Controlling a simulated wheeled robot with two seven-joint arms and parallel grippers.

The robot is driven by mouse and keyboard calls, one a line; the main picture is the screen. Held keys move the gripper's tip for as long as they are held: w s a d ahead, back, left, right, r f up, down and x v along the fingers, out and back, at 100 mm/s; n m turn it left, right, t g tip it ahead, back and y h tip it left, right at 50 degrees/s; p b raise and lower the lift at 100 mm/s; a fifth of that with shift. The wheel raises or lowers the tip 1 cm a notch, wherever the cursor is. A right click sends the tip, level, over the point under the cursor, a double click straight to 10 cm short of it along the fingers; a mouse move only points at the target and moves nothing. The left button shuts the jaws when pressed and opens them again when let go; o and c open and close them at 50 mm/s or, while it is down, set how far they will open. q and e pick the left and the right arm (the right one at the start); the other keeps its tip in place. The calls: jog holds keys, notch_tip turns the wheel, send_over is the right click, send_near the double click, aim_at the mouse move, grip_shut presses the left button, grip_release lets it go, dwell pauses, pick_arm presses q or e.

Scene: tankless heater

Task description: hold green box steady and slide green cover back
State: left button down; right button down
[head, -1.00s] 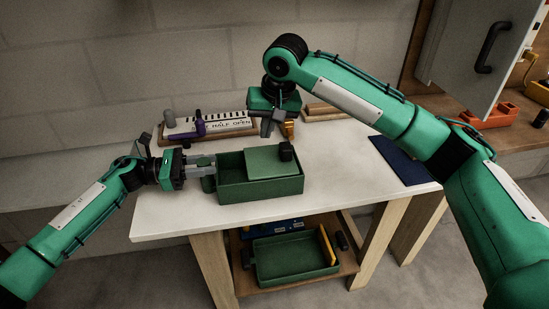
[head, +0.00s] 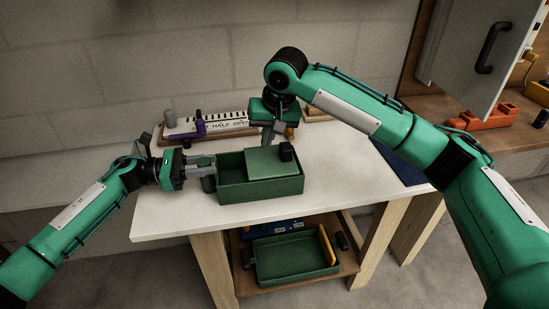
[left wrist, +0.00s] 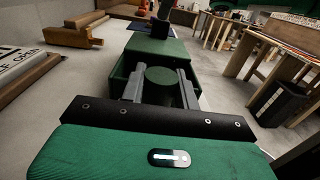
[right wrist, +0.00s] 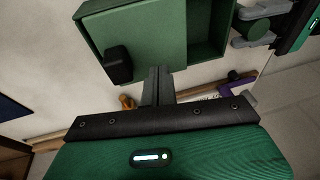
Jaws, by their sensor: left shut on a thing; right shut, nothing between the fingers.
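The green box (head: 260,192) stands on the white table. Its flat green cover (head: 266,163) lies over the right part, leaving the left part open; it also shows in the right wrist view (right wrist: 145,35). A black knob (head: 287,151) stands on the cover at its right end. My left gripper (head: 207,168) is shut on the round green lug (left wrist: 162,80) at the box's left end. My right gripper (head: 270,137) is shut and empty, pointing down at the box's far side. Its fingertips (right wrist: 160,70) are close to the cover's edge; I cannot tell whether they touch.
Behind the box lies a wooden board with a striped, lettered panel (head: 222,123) and a purple clamp-like part (head: 200,124). A dark blue mat (head: 402,162) lies on the right. A green tray (head: 290,262) sits on the lower shelf. The tabletop in front is clear.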

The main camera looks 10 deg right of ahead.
aim_at(266, 159)
jog(key=shift+f, duration=2.25)
jog(key=shift+f, duration=0.2)
jog(key=shift+d, duration=0.1)
jog(key=shift+s+d, duration=0.1)
jog(key=shift+d, duration=0.4)
jog(key=shift+a+r, duration=0.1)
jog(key=shift+a, duration=0.55)
jog(key=shift+r, duration=3.6)
jog(key=c, duration=2.2)
grip_release()
